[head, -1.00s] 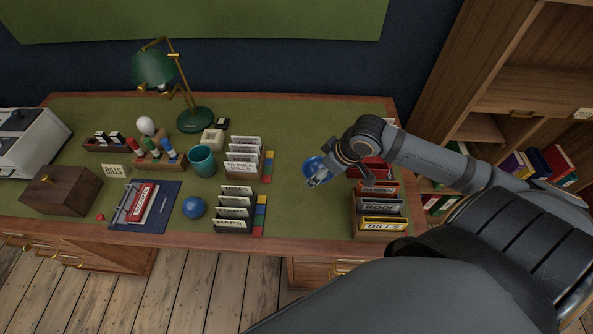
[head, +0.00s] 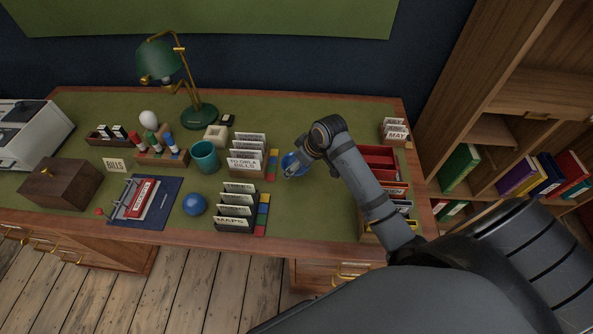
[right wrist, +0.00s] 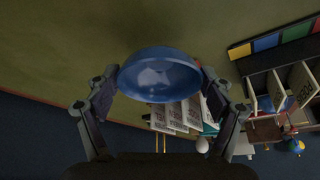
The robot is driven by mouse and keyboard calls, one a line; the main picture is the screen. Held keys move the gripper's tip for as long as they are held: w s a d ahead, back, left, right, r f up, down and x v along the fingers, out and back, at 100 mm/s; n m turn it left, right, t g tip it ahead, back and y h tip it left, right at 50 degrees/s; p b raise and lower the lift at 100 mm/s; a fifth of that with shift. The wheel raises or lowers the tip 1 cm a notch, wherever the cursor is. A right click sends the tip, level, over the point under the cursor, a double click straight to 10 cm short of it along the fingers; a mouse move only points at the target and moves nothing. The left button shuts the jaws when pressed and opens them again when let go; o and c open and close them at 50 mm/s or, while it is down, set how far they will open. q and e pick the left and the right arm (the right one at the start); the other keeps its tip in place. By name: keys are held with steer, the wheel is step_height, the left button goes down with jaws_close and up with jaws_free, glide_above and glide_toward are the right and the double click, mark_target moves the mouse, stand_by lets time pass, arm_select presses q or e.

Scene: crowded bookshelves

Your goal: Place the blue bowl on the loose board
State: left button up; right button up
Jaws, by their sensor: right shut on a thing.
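The blue bowl (head: 291,163) is held by my right gripper (head: 297,168) over the green desk top, right of the card holders. In the right wrist view the bowl (right wrist: 158,76) sits between the two fingers of the right gripper (right wrist: 161,80), which are closed on its sides. I cannot tell its height above the desk. I cannot pick out the loose board for sure. A flat blue panel (head: 165,210) lies at the front left of the desk with a red item on it. My left gripper is not in view.
Card holders (head: 247,157) and (head: 236,213) stand left of the bowl; a red tray (head: 378,160) stands right, partly behind my arm. A blue ball (head: 194,204), teal cup (head: 204,156) and green lamp (head: 198,117) are further left. Green desk top (head: 300,215) is clear in front of the bowl.

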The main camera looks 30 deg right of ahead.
mark_target(297, 171)
steer(key=shift+w+a+f, duration=0.1)
steer(key=shift+w+f, duration=0.05)
steer(key=shift+f, duration=0.85)
steer(key=shift+w+f, duration=0.15)
steer(key=shift+f, duration=0.8)
steer(key=o, duration=1.4)
steer(key=shift+f, duration=0.1)
